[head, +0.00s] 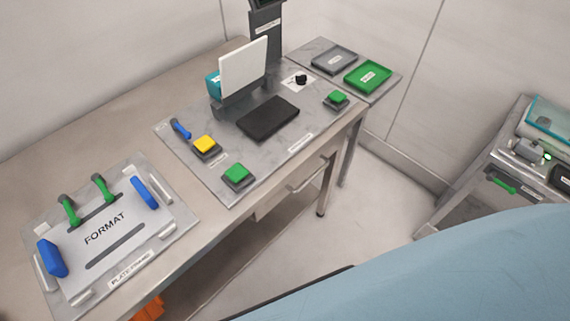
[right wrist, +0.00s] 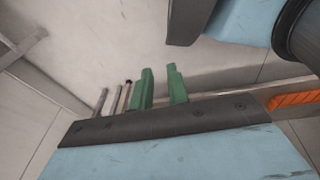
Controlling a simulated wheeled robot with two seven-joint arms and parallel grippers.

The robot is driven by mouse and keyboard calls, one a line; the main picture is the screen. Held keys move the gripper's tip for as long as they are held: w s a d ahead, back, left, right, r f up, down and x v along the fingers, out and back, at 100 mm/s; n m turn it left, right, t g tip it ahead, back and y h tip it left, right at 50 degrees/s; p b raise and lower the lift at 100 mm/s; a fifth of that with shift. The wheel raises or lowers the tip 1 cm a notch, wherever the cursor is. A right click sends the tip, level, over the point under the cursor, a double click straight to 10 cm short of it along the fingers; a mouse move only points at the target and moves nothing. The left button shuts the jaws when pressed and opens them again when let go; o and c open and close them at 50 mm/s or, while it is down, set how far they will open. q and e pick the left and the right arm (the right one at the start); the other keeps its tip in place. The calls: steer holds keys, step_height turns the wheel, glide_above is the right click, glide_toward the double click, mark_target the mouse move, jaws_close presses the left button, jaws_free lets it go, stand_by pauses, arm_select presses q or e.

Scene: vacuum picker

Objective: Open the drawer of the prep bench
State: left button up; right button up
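The prep bench (head: 120,118) is a long steel table along the wall in the head view. Its drawer (head: 275,206) is under the front edge, below the grey plate with the buttons. The drawer front looks flush with the bench, so it appears shut. A pale bar handle (head: 310,177) runs across it. My right gripper (right wrist: 160,70) shows in the right wrist view as two green fingers with a gap between them. It is open, with nothing seen between the fingers. Neither gripper shows in the head view, so the right gripper's distance from the handle cannot be told.
On the bench are a format plate (head: 106,228) with blue and green handles, a black pad (head: 268,118), and yellow and green buttons. A side table (head: 335,47) holds grey and green trays. Orange objects (head: 148,308) sit underneath. Floor (head: 365,215) right of the bench is clear.

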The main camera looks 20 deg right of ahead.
steer(key=w+d+r+n+t+b, duration=0.2)
steer(key=w+d+n+t+b, duration=0.2)
steer(key=w+d, duration=0.6)
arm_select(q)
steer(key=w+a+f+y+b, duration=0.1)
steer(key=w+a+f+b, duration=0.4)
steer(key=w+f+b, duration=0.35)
arm_select(e)
steer(key=n+t+y, duration=0.6)
steer(key=n+t, duration=0.2)
steer(key=n, duration=0.7)
glide_toward(312, 176)
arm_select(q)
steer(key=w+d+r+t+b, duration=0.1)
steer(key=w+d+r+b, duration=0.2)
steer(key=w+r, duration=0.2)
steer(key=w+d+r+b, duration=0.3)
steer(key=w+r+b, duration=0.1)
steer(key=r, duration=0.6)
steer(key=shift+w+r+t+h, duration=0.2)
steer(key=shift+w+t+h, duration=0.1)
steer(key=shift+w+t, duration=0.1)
arm_select(e)
steer(key=shift+f+x, duration=0.15)
steer(key=shift+x, duration=2.35)
steer(key=shift+f+x, duration=0.2)
steer(key=shift+x, duration=2.3)
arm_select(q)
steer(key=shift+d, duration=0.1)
